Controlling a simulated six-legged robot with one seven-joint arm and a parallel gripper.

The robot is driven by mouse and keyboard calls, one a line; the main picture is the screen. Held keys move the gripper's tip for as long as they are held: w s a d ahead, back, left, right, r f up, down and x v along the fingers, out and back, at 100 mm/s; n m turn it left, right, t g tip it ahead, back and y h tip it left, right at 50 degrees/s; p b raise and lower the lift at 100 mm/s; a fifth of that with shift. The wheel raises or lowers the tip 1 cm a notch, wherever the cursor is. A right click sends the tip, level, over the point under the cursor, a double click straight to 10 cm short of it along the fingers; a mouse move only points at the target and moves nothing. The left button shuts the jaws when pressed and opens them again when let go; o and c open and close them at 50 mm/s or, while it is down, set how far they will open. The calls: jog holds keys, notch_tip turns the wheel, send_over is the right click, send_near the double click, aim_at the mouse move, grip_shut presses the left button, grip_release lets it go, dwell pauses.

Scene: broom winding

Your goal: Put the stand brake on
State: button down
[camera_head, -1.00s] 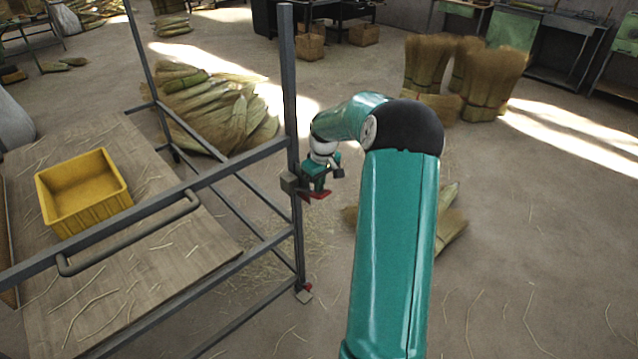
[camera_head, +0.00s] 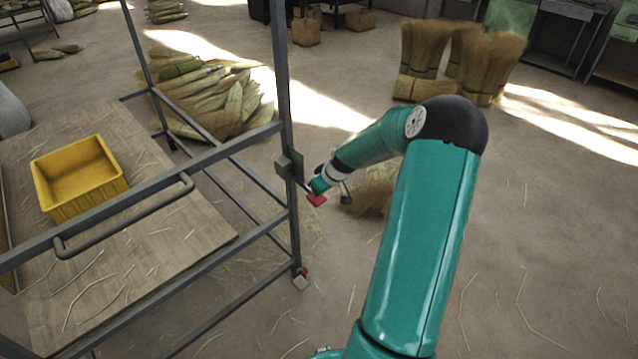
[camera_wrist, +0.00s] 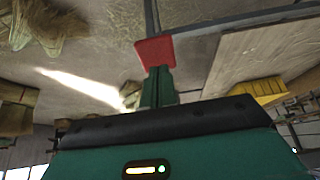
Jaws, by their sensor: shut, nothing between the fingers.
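The stand is a grey metal frame (camera_head: 283,85) with a bent handle bar (camera_head: 125,222) along its near side. A small red piece (camera_head: 302,271) sits above a pale block at the foot of its near right post; it looks like the brake pedal, but it is too small to tell its position. My gripper (camera_head: 316,199) is shut and empty, with red tips, close to the right of that post and above the foot. In the wrist view the red tips (camera_wrist: 154,50) overlap a grey bar of the stand; whether they touch it I cannot tell.
A grey block (camera_head: 283,166) is fixed on the post beside my gripper. A yellow bin (camera_head: 78,180) stands on a wooden board (camera_head: 190,225) at the left. Broom straw (camera_head: 215,100) lies behind the stand, with upright bundles (camera_head: 490,65) at the back right. The right floor is open.

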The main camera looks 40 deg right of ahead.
aim_at(320, 202)
notch_tip(320, 202, down, 4)
jog(key=shift+s+r, duration=0.1)
jog(key=shift+f, duration=1)
jog(key=shift+f, duration=0.15)
